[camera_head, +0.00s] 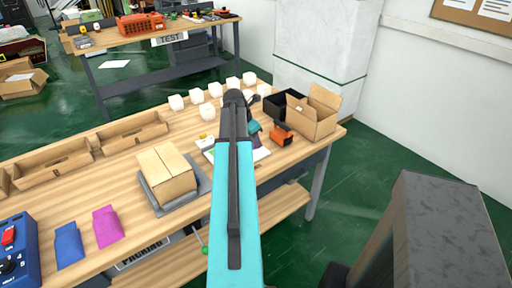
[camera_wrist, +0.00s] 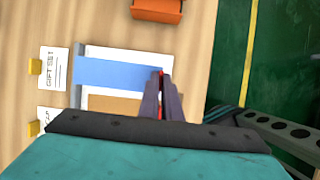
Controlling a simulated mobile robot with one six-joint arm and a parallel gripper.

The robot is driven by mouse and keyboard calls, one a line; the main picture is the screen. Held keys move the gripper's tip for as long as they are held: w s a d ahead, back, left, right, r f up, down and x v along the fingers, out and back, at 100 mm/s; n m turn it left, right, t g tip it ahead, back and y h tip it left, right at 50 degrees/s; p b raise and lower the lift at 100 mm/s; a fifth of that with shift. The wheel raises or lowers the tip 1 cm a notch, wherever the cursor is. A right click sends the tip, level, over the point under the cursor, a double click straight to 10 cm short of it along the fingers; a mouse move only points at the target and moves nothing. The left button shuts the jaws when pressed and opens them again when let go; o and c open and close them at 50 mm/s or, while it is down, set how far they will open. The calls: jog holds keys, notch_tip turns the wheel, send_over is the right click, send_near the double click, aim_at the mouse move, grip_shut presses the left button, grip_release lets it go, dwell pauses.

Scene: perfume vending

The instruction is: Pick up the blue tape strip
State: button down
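The blue tape strip (camera_wrist: 112,74) lies flat across a white sheet (camera_wrist: 125,54) in the wrist view. Its right end is at the tips of my gripper (camera_wrist: 160,76). The two dark fingers point down at that end, with a narrow gap and some red between them. I cannot tell whether they touch or hold the strip. A tan patch (camera_wrist: 112,104) lies just below the strip, partly hidden by my gripper's body. In the head view, my arm hides the strip and most of my gripper; part of the white sheet (camera_head: 262,154) shows beside the arm.
A "GIFT SET" card (camera_wrist: 54,66) lies beside the sheet.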

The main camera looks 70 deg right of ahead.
jog(key=s+a+b, duration=0.3)
jog(key=s+a, duration=0.6)
jog(key=a, duration=0.1)
jog(key=shift+r+b, duration=0.3)
jog(key=shift+r, duration=0.1)
jog(key=shift+b, duration=0.35)
jog(key=b, duration=0.5)
jog(key=shift+s+a, duration=0.3)
jog(key=shift+s, duration=0.05)
jog(key=b, duration=0.3)
jog(key=shift+s+a, duration=0.25)
jog(key=shift+a, duration=0.05)
jog(key=shift+s+a+r+b, duration=0.15)
jog(key=shift+a+b, duration=0.1)
jog(key=shift+b, duration=0.75)
jog(key=shift+s+a+r+b, duration=0.15)
jog(key=shift+b, duration=0.2)
